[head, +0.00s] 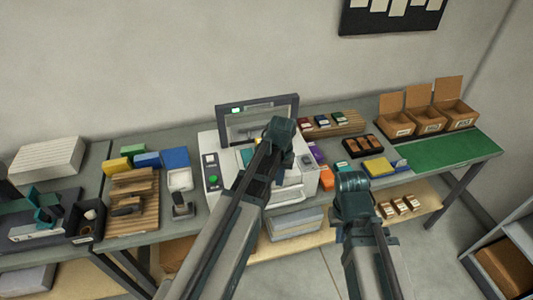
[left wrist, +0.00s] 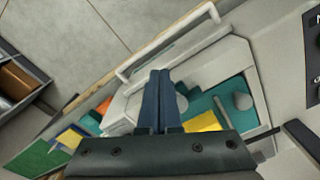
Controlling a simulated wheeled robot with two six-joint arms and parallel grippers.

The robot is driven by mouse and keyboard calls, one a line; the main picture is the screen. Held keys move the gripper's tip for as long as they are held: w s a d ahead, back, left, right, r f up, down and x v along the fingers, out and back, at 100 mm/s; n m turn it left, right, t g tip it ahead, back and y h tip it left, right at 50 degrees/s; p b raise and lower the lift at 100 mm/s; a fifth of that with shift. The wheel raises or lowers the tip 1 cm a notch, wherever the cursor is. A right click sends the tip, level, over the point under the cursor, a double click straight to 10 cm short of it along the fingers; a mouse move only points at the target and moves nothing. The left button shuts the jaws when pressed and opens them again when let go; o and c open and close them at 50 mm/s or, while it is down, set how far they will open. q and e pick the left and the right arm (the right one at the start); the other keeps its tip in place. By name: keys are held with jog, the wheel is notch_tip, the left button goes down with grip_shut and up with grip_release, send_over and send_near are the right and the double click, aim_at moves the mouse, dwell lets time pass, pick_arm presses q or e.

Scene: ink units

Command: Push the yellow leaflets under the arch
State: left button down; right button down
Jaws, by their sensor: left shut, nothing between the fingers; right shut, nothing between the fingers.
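A yellow flat piece, likely the leaflets (left wrist: 203,122), lies on the teal bed (left wrist: 230,100) of the white machine in the left wrist view. A dark grey upright frame, likely the arch (head: 223,122), stands at the back of the machine (head: 207,148). My left gripper (head: 279,135) is over the machine in front of the frame's right side. Its fingers (left wrist: 158,98) are shut and empty, with the yellow piece beside them. My right gripper (head: 353,186) is shut and empty at the table's front edge.
A yellow block (head: 378,167) with a blue piece lies right of the machine near a green mat (head: 455,149). Open cardboard boxes (head: 430,121) stand at back right. A slatted wooden board (head: 131,217) and a stamp (head: 181,206) lie left of the machine.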

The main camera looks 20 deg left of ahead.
pick_arm(q)
jog(key=shift+w, duration=0.1)
jog(key=shift+w+a, duration=1.35)
jog(key=shift+w, duration=0.65)
jog(key=shift+w+a, duration=1.3)
jog(key=shift+w, duration=0.65)
jog(key=shift+w+a, duration=1.35)
jog(key=shift+w, duration=0.65)
jog(key=shift+s, duration=0.15)
jog(key=shift+s+d, duration=0.1)
